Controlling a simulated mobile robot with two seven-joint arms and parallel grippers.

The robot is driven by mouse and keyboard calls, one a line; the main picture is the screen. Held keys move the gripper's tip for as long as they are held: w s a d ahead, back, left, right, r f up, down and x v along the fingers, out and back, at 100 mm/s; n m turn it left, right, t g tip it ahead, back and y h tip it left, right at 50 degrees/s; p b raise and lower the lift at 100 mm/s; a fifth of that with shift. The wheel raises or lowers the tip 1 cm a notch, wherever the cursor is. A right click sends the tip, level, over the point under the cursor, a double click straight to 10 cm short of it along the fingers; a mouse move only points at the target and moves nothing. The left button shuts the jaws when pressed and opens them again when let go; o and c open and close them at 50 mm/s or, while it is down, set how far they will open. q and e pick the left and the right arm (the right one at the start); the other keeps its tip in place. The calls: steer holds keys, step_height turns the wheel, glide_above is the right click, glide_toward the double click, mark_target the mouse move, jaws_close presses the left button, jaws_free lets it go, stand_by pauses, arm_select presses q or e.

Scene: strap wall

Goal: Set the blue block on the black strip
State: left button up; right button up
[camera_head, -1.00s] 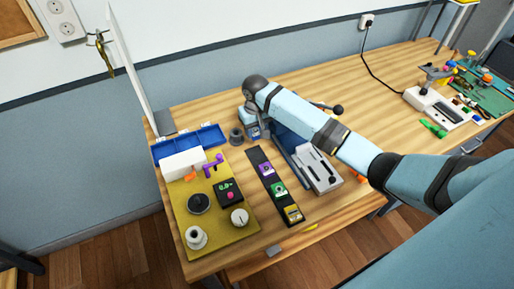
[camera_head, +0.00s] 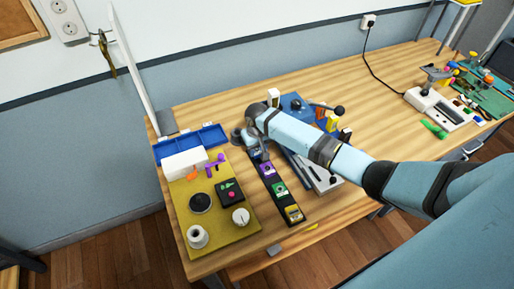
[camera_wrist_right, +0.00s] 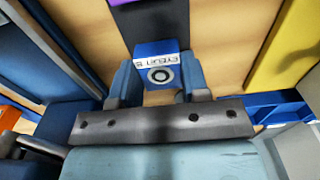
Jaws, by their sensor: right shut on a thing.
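My right gripper (camera_head: 257,148) is shut on the blue block, at the far end of the black strip (camera_head: 292,224). The strip carries a purple block (camera_head: 266,170), a green block (camera_head: 279,188) and a yellow block (camera_head: 293,213). My left gripper is not in view.
Left of the strip is a yellow board (camera_head: 225,245) with a black disc, a white knob and a spool. A blue tray (camera_head: 205,138) stands behind it. A blue fixture (camera_head: 293,108) with a grey slotted plate stands close on the right, partly behind my arm.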

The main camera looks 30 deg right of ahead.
mark_target(257, 150)
steer(key=o, duration=1.1)
steer(key=shift+f, duration=0.1)
step_height(257, 150, up, 12)
steer(key=shift+r+b, duration=0.15)
steer(key=shift+b, duration=0.15)
